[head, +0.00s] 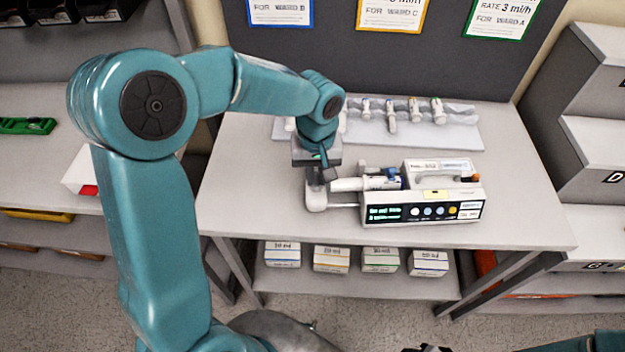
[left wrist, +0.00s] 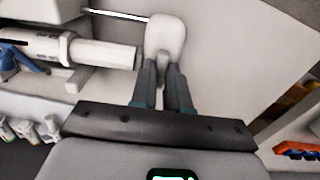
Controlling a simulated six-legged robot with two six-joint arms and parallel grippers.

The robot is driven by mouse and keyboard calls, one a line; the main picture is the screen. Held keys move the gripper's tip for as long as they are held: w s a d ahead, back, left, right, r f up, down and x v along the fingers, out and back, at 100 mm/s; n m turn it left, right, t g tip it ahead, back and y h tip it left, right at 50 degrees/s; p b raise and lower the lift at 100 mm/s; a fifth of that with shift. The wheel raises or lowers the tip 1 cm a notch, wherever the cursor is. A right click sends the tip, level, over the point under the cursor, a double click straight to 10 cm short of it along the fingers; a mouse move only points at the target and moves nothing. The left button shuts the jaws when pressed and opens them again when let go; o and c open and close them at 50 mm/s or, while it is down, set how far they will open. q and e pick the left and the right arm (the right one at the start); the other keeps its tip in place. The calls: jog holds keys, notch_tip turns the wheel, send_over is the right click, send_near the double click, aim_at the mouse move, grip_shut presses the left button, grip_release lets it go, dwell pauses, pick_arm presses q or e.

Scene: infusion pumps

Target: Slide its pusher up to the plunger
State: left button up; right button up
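The infusion pump (head: 424,206) stands on the table with a syringe (head: 366,183) lying in it, its plunger end to the left. The pusher (head: 316,198) is a white rounded block on a metal rod at the pump's left. My left gripper (head: 318,172) reaches down onto it from above. In the left wrist view, the left gripper's fingers (left wrist: 163,72) close on both sides of the pusher (left wrist: 165,36). The plunger's end (left wrist: 134,57) is just beside the pusher, with only a narrow gap showing. Only a dark bit of my right gripper (head: 428,349) shows at the bottom edge.
A pale tray (head: 464,137) with several syringes lies behind the pump. Boxes (head: 380,260) stand on the shelf below. Grey stepped shelving (head: 590,150) is at the right. The table right of the pump is clear.

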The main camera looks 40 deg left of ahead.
aim_at(315, 180)
pick_arm(q)
jog(key=shift+o, duration=1.4)
notch_tip(315, 180, up, 7)
jog(key=p, duration=0.5)
jog(key=shift+r, duration=0.1)
jog(key=shift+s, duration=0.15)
